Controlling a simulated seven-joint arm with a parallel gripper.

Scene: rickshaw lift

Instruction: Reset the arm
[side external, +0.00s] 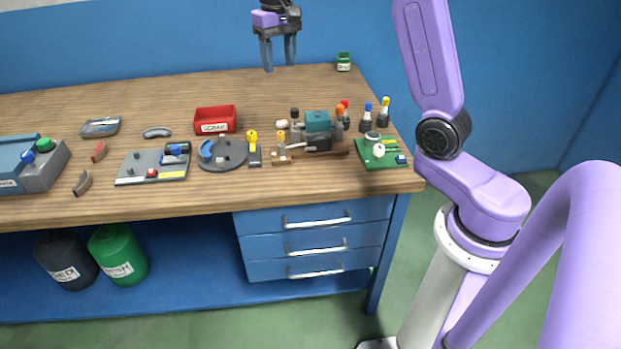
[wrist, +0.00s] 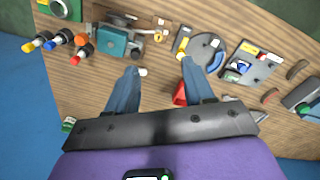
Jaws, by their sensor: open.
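My gripper (side external: 278,54) hangs above the back part of the workbench, well clear of the wooden top (side external: 240,90). Its two fingers are apart with nothing between them. In the wrist view my gripper (wrist: 160,75) also shows its fingers spread, with bare wood and a small white-tipped item beyond them. My arm's purple links rise at the right of the side view. The red bin (side external: 215,120) stands on the bench below and to the left of the gripper.
A teal rickshaw-like model (side external: 318,125) stands right of centre, with several coloured bottles (side external: 367,118) beside it. A green board (side external: 381,152) lies at the right edge. A grey disc (side external: 222,153) and a grey panel (side external: 152,167) lie in front. The back middle is clear.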

